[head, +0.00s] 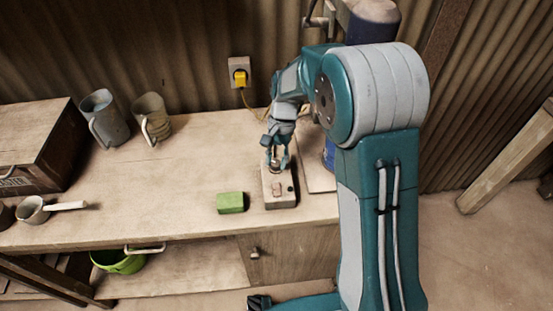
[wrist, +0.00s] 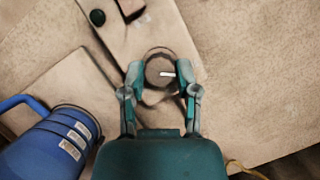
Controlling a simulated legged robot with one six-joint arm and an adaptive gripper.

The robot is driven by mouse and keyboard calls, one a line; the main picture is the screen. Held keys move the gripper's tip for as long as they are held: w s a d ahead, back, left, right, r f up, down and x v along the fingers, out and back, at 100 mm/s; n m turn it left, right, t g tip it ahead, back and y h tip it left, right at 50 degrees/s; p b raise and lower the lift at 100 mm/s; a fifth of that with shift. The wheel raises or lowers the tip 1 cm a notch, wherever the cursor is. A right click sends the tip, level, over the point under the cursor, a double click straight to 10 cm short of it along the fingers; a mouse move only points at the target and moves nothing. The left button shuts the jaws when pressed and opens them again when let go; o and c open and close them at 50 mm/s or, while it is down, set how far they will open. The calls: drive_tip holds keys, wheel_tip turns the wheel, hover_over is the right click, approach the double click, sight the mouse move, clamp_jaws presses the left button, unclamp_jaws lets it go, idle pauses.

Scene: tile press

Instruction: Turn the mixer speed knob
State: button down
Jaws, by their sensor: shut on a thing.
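The speed knob (wrist: 158,68) is round and dark, with a white pointer mark that points right in the wrist view. It sits on a pale control box (head: 281,199) on the bench, and the box also shows in the wrist view (wrist: 150,32). My gripper (head: 277,160) reaches down over the box from above. In the wrist view my gripper (wrist: 162,80) has one teal finger on each side of the knob, shut on it. In the head view my fingers mostly hide the knob.
A green block (head: 231,203) lies left of the box. A blue jug (wrist: 45,143) stands near my gripper, on or beside a flat board (wrist: 55,85). Two metal jugs (head: 104,118) and a saucepan (head: 33,209) stand farther left. The bench's middle (head: 180,180) is clear.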

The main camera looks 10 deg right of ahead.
drive_tip(key=shift+w+n, duration=0.15)
drive_tip(key=shift+n, duration=0.25)
drive_tip(key=shift+c, duration=1.8)
unclamp_jaws()
drive_tip(key=v, duration=1.2)
drive_tip(key=shift+a, duration=0.25)
